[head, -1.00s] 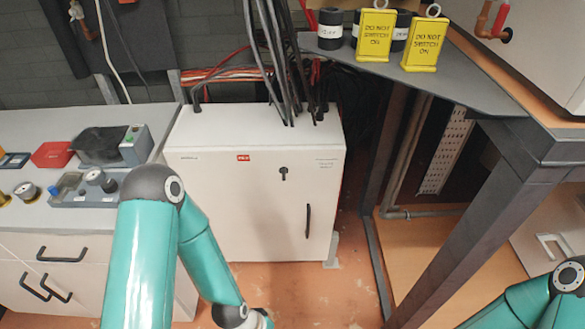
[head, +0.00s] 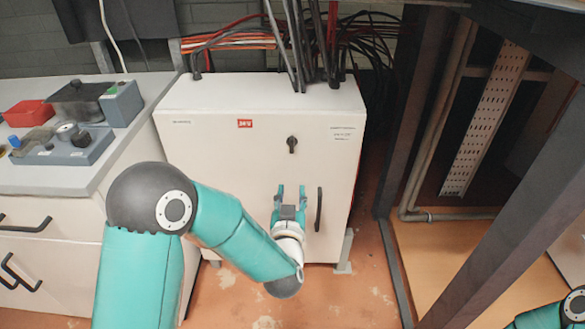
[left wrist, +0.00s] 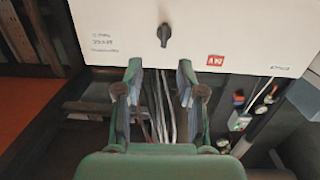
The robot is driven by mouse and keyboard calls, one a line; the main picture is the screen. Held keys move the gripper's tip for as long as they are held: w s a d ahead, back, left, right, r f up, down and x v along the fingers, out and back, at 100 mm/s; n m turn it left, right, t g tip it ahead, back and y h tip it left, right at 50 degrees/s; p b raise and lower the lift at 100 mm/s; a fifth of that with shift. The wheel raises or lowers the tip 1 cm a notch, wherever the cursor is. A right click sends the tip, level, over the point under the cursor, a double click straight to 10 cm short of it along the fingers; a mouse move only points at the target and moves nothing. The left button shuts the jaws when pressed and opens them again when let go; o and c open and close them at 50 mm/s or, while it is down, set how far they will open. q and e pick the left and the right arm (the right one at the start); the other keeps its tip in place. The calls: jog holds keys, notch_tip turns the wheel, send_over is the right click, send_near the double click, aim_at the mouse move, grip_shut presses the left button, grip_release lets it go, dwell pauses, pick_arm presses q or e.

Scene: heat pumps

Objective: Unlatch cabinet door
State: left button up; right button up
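The white cabinet (head: 215,150) stands against the wall, and its door looks shut. A small black latch (head: 292,145) sits at its upper right, below the top edge. A black vertical handle (head: 319,209) sits lower on the right. My left gripper (head: 291,188) is open and empty in front of the door, below the latch and left of the handle. In the left wrist view, the latch (left wrist: 164,34) shows beyond the open fingers (left wrist: 158,75), apart from them. My right gripper is out of view; only part of the right arm shows at lower right.
A counter with drawers (head: 45,178) stands to the left, bearing a grey device (head: 75,145) and a red box (head: 28,113). Black cables (head: 310,50) run into the cabinet top. A dark metal frame post (head: 510,225) stands to the right. Some orange floor is clear in front.

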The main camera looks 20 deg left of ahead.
aim_at(292, 147)
pick_arm(q)
jog(key=shift+t+y, duration=0.4)
jog(key=x, duration=1.1)
jog(key=r+x, duration=0.1)
jog(key=x, duration=0.5)
jog(key=shift+a+r, duration=0.1)
grip_shut()
